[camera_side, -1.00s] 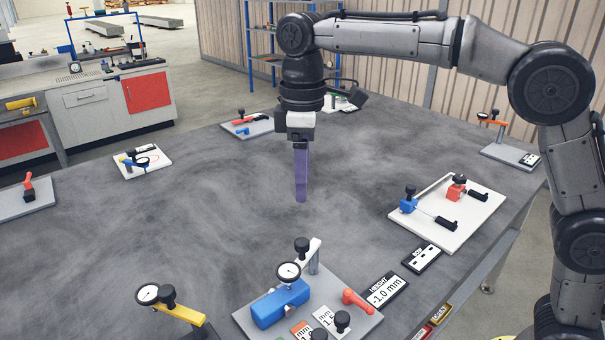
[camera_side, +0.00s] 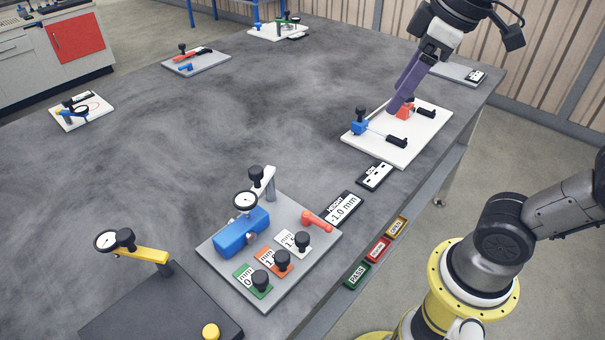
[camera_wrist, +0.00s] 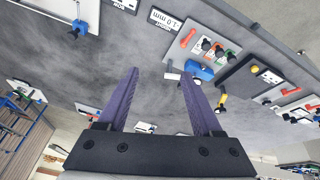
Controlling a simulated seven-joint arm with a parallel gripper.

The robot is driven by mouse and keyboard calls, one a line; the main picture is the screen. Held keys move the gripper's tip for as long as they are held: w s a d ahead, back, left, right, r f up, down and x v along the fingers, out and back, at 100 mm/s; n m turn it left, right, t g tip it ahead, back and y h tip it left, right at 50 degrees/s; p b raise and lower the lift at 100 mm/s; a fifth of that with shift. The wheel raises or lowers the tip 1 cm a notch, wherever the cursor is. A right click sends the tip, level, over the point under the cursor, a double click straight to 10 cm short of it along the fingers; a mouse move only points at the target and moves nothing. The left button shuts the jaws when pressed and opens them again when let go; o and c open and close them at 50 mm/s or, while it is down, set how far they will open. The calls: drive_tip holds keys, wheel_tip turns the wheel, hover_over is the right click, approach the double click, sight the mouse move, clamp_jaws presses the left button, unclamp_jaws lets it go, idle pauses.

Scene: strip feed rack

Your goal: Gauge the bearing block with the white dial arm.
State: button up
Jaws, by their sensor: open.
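In the side view the blue bearing block (camera_side: 242,233) sits on a grey plate (camera_side: 315,238). The white dial arm (camera_side: 263,183) stands on a post behind it, with a black knob (camera_side: 256,173) on top. Its round dial (camera_side: 245,201) appears over the block; contact cannot be told. My gripper (camera_side: 394,108) is away to the right, its purple fingers slanting down by a red clamp (camera_side: 404,112) on a white board. In the wrist view my gripper (camera_wrist: 159,75) is open and empty. The blue block (camera_wrist: 201,72) and white arm (camera_wrist: 172,76) show beyond the fingertips.
The plate also carries a red lever (camera_side: 317,222) and green, orange and white tiles with black knobs. A display (camera_side: 343,209) reads -1.0 mm. A yellow dial arm (camera_side: 140,252) stands over a dark base (camera_side: 160,310). The white board (camera_side: 415,140) holds blue and red clamps. The table's middle is clear.

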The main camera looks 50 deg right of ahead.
drive_tip(key=s+d+f+m+t, duration=0.1)
drive_tip(key=s+f+m, duration=0.2)
drive_tip(key=f, duration=0.7)
drive_tip(key=s, duration=0.2)
drive_tip(key=shift+s+d+m, duration=0.15)
drive_tip(key=shift+s+m, duration=0.25)
idle(2.1)
